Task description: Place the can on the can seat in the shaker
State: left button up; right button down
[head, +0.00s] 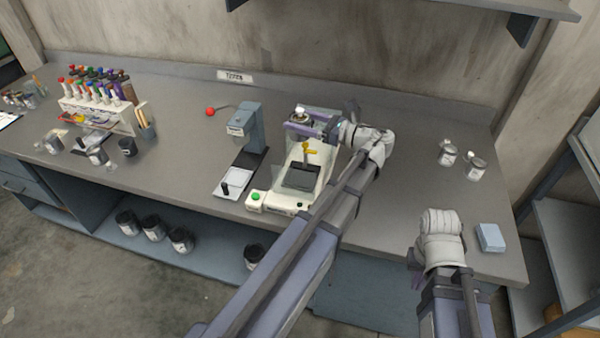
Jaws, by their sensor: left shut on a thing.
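The shaker (274,204) is a cream machine with a green button and a clear cover on the middle of the bench. A yellow handle (309,148) and a dark plate (300,178) show on it; I cannot make out the can seat for certain. My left gripper (305,123) is behind the yellow handle, at the shaker's back. It is shut on a small metal can (299,115) with a pale top, mostly hidden by the fingers. Whether the can touches the shaker is unclear. My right gripper (416,281) is low at the bench's front right, its fingers mostly hidden.
A blue-grey stand (246,130) with a white plate is left of the shaker. Two cans (448,155) (476,169) stand at the right, and a light blue block (490,237) lies nearer. A rack of coloured bottles (93,107) is at the left.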

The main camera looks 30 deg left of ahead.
pick_arm(q)
notch_tip(320, 180, down, 17)
jog(key=b, duration=1.6)
jog(key=shift+f, duration=0.2)
jog(key=shift+r, duration=0.15)
jog(key=o, duration=1.1)
jog(key=shift+b, duration=0.3)
jog(key=shift+o, duration=0.7)
